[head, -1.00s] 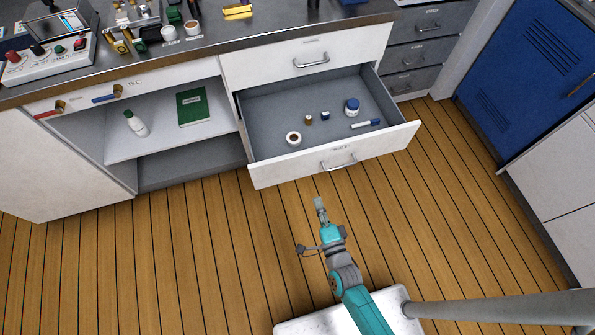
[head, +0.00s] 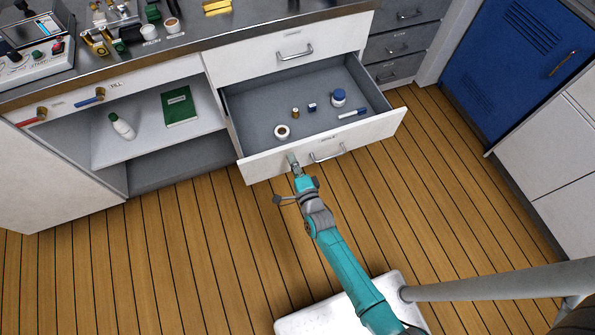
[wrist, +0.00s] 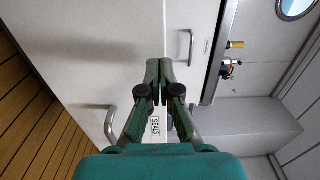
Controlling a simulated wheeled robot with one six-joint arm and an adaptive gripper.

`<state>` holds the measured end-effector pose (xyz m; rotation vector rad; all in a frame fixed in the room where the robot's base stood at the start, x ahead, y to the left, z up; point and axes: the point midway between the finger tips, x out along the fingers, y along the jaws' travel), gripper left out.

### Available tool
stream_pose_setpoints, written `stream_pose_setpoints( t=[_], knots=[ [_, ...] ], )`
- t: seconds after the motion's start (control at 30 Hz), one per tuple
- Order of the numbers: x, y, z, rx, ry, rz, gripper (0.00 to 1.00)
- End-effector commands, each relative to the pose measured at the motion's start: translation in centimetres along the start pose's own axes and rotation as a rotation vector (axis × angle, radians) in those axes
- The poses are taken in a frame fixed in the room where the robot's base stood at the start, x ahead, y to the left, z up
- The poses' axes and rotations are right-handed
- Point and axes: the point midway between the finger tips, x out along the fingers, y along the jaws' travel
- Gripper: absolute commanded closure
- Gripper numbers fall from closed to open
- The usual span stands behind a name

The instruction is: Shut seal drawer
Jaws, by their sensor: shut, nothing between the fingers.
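The seal drawer (head: 375,132) is pulled well out below a shut drawer. It holds a tape roll (head: 282,131), a small brass-coloured piece (head: 295,113), a small blue item (head: 312,107), a blue-lidded jar (head: 338,98) and a blue-and-white tube (head: 352,113). Its front carries a bar handle (head: 328,153); the handle also shows in the wrist view (wrist: 110,122), near a label reading "SEALS" (wrist: 156,126). My gripper (head: 292,160) is shut and empty, at the drawer front left of the handle. I cannot tell whether the fingertips touch the front.
The shut upper drawer (head: 285,58) is above. An open cabinet bay to the left holds a green book (head: 179,106) and a white bottle (head: 121,126). Grey drawers (head: 398,45) and a blue locker (head: 510,60) stand to the right. The wooden floor (head: 190,240) is clear.

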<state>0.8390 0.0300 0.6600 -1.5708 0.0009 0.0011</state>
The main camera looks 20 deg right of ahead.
Motion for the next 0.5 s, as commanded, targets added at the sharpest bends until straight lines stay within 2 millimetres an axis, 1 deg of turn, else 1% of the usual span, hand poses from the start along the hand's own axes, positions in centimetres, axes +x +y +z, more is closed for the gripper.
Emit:
stream_pose_setpoints(
  t=[0.03,0.2,0.5],
  knots=[
    [0.6,-0.1,0.0,0.0,0.0,-0.001,1.0],
    [1.5,0.0,0.0,0.0,0.0,0.0,1.0],
    [1.6,0.0,0.0,0.0,0.0,0.0,1.0]
  ],
)
